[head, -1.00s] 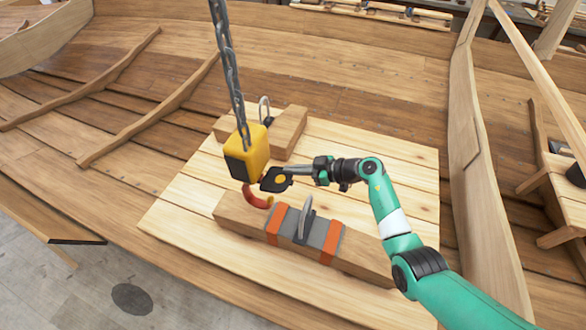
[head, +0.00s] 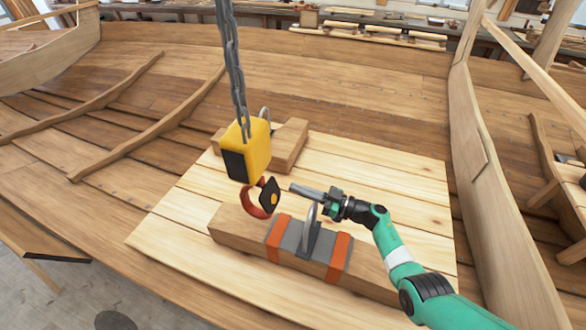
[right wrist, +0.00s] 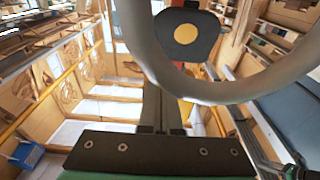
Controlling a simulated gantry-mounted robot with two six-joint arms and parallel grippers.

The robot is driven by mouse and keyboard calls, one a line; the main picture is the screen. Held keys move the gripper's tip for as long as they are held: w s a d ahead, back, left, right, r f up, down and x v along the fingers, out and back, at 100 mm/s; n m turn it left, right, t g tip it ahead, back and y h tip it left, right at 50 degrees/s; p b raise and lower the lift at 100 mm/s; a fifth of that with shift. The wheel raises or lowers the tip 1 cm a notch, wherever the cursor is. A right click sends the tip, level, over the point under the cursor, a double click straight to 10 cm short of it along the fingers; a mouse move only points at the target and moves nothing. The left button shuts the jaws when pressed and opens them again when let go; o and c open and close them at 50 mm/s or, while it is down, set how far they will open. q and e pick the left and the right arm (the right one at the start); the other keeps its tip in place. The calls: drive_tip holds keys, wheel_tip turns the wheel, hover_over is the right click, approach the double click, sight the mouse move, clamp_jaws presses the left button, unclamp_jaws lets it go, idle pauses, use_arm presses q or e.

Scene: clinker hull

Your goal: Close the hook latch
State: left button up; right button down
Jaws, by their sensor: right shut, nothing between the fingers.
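A yellow and black hoist block (head: 257,152) hangs from a chain, with a red hook (head: 256,211) below it. The hook's latch, a black plate with a yellow dot (head: 268,188), slopes down beside the hook's mouth. I cannot tell whether it touches the hook's tip. The dotted plate also shows in the right wrist view (right wrist: 197,20). My right gripper (head: 294,187) is shut and empty, just right of the latch, with a small gap visible between them. In the right wrist view its fingers (right wrist: 162,105) point at the plate. My left gripper is not in view.
A timber (head: 232,219) with grey and orange straps bears an upright metal ring (head: 311,212), close to my right gripper. A curved ring (right wrist: 240,92) crosses the right wrist view. A second timber (head: 290,145) lies behind. The pale board (head: 400,175) is clear at right.

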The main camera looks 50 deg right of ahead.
drive_tip(key=shift+w+a+f, duration=0.1)
drive_tip(key=shift+f, duration=0.15)
idle(0.5)
drive_tip(key=p+v, duration=0.1)
drive_tip(key=v, duration=1)
drive_tip(key=shift+s, duration=0.3)
